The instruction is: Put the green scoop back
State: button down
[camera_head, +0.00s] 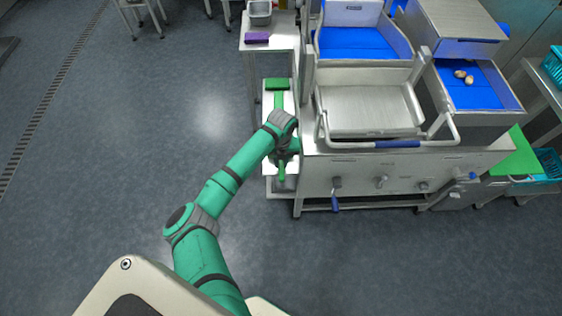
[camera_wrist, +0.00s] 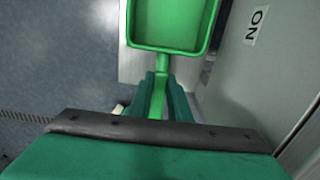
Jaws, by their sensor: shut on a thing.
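The green scoop (camera_wrist: 172,26) fills the top middle of the wrist view, its rim and hollow bowl towards me. Its narrow handle runs down between the fingers of my gripper (camera_wrist: 160,90), which is shut on it. In the head view my gripper (camera_head: 283,165) is at the left side of the steel machine, partly hidden by my own wrist. A green shape (camera_head: 278,84) with a narrow strip shows just beyond it over a pale narrow shelf (camera_head: 268,105). I cannot tell from the head view alone whether this is all the scoop.
The steel machine (camera_head: 350,172) with blue-lined trays stands close on the right; its side panel (camera_wrist: 262,75) is near my gripper. A small table (camera_head: 285,30) holds a purple block (camera_head: 257,38) and grey bin (camera_head: 260,12).

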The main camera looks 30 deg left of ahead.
jog(key=shift+w, duration=0.1)
jog(key=c, duration=1.6)
grip_release()
jog(key=shift+s, duration=0.2)
jog(key=shift+c, duration=0.2)
jog(key=shift+w+r, duration=0.1)
jog(key=shift+r, duration=0.35)
notch_tip(320, 180, up, 11)
jog(key=shift+d, duration=0.1)
